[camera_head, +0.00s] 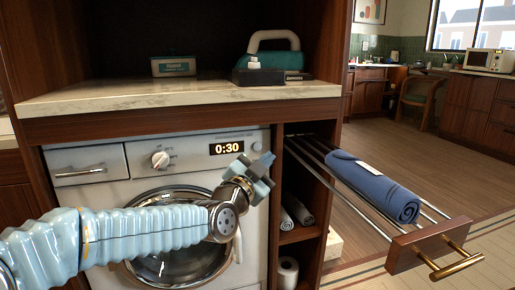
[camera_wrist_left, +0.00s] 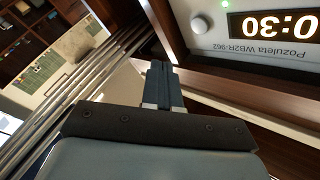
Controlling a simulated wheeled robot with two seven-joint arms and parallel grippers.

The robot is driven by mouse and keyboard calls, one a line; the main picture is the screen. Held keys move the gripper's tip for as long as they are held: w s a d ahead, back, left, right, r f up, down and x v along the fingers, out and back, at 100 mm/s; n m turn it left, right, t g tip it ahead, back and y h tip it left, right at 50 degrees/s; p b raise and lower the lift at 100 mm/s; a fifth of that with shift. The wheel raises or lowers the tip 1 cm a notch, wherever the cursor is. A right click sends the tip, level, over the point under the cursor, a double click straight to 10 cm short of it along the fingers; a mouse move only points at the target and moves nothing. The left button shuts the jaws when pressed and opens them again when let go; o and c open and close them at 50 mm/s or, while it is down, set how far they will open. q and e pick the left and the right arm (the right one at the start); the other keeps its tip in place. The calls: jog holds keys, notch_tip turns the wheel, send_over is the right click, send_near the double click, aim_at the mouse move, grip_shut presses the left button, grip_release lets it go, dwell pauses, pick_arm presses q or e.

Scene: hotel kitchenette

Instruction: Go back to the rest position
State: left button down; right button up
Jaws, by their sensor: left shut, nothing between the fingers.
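My left arm (camera_head: 130,232) comes in from the left in a light blue ribbed sleeve and reaches across the front of the washing machine (camera_head: 100,190). My left gripper (camera_head: 264,162) is in front of the machine's upper right corner, just below and right of the display. Its fingers are together with nothing between them. In the left wrist view the shut fingers (camera_wrist_left: 161,85) point toward the wooden cabinet edge beside the panel. I cannot tell how near the fingers are to it. My right gripper is not in view.
The display (camera_head: 227,147) reads 0:30, and the round door (camera_head: 165,265) looks closed. A pulled-out rack (camera_head: 425,250) at right carries a rolled blue towel (camera_head: 375,185). A counter (camera_head: 180,97) above holds a green-topped iron (camera_head: 272,60) and a small box (camera_head: 173,66). Open floor lies farther right.

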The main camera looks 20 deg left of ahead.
pick_arm(q)
notch_tip(320, 180, down, 34)
jog(key=s+d+r+n+g+p, duration=0.1)
jog(key=s+d+n+g+p, duration=0.15)
jog(key=n+g, duration=0.5)
jog(key=s+d+f+n+g+p, duration=0.1)
jog(key=s+f+g, duration=0.4)
jog(key=s+f, duration=0.5)
jog(key=s+d+f+n+g+p, duration=0.1)
jog(key=s+f+n+g+p, duration=0.1)
jog(key=s+f+g, duration=0.4)
jog(key=s+f+n, duration=0.1)
jog(key=s+f, duration=0.4)
jog(key=s, duration=0.2)
jog(key=shift+s+d, duration=0.3)
jog(key=shift+s, duration=0.05)
jog(key=shift+w, duration=0.1)
dwell(3.1)
